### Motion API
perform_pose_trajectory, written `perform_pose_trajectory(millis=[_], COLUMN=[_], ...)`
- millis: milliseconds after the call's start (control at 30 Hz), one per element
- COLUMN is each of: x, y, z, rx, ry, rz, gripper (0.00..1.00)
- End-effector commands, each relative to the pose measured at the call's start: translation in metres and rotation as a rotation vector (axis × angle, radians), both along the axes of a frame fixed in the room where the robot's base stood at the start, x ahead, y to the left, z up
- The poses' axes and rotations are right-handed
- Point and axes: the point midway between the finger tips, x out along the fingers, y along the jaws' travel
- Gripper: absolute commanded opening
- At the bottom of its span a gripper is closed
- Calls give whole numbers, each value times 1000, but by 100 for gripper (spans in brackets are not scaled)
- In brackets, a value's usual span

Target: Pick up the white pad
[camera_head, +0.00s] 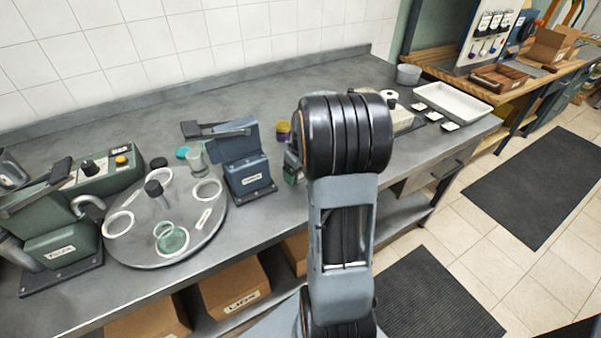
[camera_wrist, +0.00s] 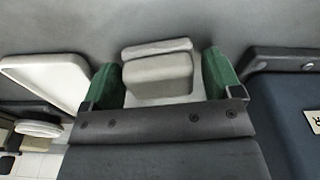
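In the wrist view, a pale off-white block (camera_wrist: 157,75) with a lighter rounded strip along its far edge lies between my fingertips; it may be the white pad. My gripper (camera_wrist: 163,80) is open, with one green-tipped finger on each side of the block. A gap shows at the right finger; the left finger is very close to the block, and I cannot tell if it touches. In the head view, my arm hides the gripper and whatever is between its fingers.
A blue-grey press (camera_head: 246,165) stands left of my arm. A beige device (camera_head: 402,121), several small white cards (camera_head: 434,116) and a white tray (camera_head: 452,103) are to its right. A round turntable (camera_head: 205,225) with jars is further left. The counter's back strip is mostly clear.

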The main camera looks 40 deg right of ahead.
Motion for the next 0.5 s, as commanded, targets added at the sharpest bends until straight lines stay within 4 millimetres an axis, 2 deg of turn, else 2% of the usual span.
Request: perform_pose_trajectory(millis=[67,400,500], x=[0,0,0], y=[0,0,0], z=[0,0,0], rx=[0,0,0], ry=[0,0,0], rz=[0,0,0], gripper=[77,44,42])
